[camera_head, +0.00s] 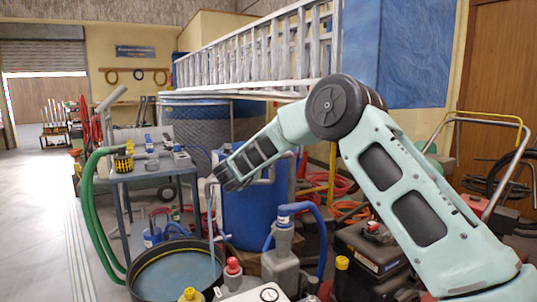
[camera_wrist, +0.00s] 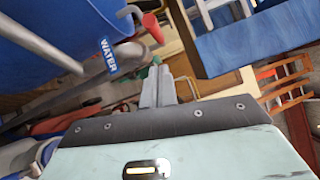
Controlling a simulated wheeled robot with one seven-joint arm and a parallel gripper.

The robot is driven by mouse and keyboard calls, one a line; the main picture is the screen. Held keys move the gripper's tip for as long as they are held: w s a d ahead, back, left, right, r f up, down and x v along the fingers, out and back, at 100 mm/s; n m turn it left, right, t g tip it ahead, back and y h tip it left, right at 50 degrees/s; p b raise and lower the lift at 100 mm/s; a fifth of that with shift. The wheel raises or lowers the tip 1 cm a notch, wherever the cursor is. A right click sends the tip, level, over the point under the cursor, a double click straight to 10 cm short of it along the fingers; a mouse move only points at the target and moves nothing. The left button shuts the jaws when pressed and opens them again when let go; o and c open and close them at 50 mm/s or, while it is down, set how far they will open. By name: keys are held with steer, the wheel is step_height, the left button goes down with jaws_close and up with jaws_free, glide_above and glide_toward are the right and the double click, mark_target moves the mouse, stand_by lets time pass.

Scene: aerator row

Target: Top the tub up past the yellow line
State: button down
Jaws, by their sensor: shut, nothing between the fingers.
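A round black tub (camera_head: 136,284) stands on the floor at the bottom left of the head view, with bluish water inside. I cannot make out a yellow line on it. A blue barrel (camera_head: 250,215) stands behind the tub to its right. In the wrist view a blue vessel (camera_wrist: 55,40) with a "WATER" tag (camera_wrist: 107,53) hanging by it and a grey pipe (camera_wrist: 40,47) fill the upper left. My gripper (camera_wrist: 158,85) is shut and empty, its fingers together. In the head view my arm's dark end is in front of the barrel's upper left, above the tub; the fingertips are unclear there.
A grey metal cart (camera_head: 150,170) with small items stands left of the barrel. A green hose (camera_head: 88,210) hangs from it to the floor. Bottles and a grey pump-like unit (camera_head: 281,262) crowd the front. A ladder (camera_head: 250,60) lies across the back. Clear floor is at left.

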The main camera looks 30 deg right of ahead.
steer(key=s+a, duration=0.2)
steer(key=a, duration=0.6)
steer(key=shift+a+f+p, duration=0.2)
steer(key=shift+f+p, duration=0.1)
steer(key=shift+s, duration=0.1)
stand_by(6.2)
steer(key=c, duration=1.7)
jaws_free()
steer(key=o, duration=0.3)
steer(key=shift+d+r+p, duration=0.1)
steer(key=shift+r+p, duration=0.15)
steer(key=shift+p, duration=0.3)
steer(key=s+r+n+y+p, duration=0.1)
steer(key=n+p, duration=0.1)
steer(key=p, duration=0.3)
steer(key=s+r+n+y+p, duration=0.1)
steer(key=p, duration=0.5)
steer(key=r+n+y+p, duration=0.1)
steer(key=r+n+p, duration=0.1)
steer(key=p, duration=0.4)
steer(key=shift+s+n+t, duration=0.3)
steer(key=shift+s, duration=0.1)
